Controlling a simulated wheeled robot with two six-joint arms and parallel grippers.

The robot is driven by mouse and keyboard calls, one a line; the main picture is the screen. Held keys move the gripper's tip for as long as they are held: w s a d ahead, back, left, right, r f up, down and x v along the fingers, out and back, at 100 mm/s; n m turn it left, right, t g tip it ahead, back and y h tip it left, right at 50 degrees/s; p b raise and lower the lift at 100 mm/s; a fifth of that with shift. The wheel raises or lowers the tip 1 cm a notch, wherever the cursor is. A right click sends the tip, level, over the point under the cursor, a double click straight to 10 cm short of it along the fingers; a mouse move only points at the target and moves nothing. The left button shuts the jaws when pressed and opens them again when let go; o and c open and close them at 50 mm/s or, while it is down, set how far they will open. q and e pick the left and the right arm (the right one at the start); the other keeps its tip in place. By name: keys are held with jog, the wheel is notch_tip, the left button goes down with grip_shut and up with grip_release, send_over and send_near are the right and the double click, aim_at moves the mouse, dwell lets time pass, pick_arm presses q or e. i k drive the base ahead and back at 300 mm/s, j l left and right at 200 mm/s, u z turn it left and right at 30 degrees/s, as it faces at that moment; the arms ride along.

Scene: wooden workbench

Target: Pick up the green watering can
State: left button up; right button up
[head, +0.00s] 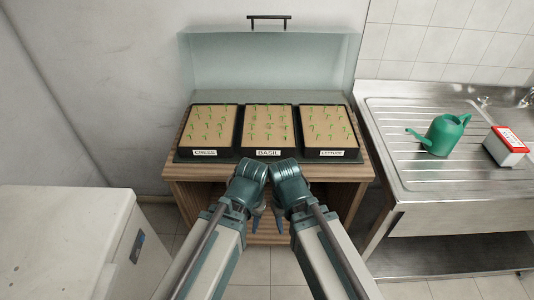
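The green watering can (443,137) stands upright on the ribbed metal drainboard (390,128) at the right. Its spout points left and its handle is at the upper right. My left gripper (255,222) and my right gripper (280,222) hang close together in the middle, in front of the wooden bench. Both are well to the left of the can and apart from it. Their fingers are small and partly hidden by my own wrists, so I cannot tell whether they are open or shut.
A white box with red edging (505,147) stands just right of the can. Three seedling trays, labelled cress (205,154), basil (268,153) and lettuce (331,154), sit on the wooden bench (190,172) under a raised clear lid (270,60). A white cabinet (60,230) stands at the left.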

aim_at(445, 132)
jog(key=z, duration=1.35)
jog(key=l+u, duration=0.45)
jog(key=i, duration=0.05)
